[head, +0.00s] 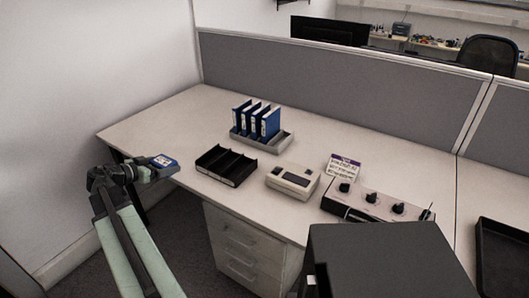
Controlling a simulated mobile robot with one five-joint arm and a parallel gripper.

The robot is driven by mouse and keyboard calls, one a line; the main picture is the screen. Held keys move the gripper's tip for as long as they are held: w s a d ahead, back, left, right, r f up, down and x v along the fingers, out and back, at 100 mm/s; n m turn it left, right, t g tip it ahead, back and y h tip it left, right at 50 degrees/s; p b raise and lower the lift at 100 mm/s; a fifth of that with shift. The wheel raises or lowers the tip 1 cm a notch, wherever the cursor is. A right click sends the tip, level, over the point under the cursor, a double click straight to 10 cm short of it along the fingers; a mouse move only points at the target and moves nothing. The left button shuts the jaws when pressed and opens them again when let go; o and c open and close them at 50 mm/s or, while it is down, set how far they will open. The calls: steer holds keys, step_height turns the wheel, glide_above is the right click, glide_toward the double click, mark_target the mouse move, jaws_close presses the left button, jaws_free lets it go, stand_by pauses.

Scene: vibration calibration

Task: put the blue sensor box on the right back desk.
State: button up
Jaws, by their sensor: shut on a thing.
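My gripper (150,172) is at the left of the head view, at the left front edge of the white desk (165,120). It is shut on a small blue box (164,160) with a white label on top. The box is at the tip of the gripper and appears to be held out by the desk's edge. The fingers are small and partly hidden here, so the exact grip is hard to see. I cannot tell which desk is the right back desk.
On the desk stand a grey rack (284,142) of upright blue binders, a black divided tray (227,166), a beige device (293,181), a knobbed console (372,203) and a small sign (344,167). A grey partition (340,82) runs behind. The desk's left part is clear. A black tray (502,255) lies at right.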

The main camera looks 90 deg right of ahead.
step_height(320, 180, down, 2)
steer(key=shift+f+b, duration=0.25)
steer(key=shift+b, duration=0.5)
steer(key=shift+s+r, duration=0.1)
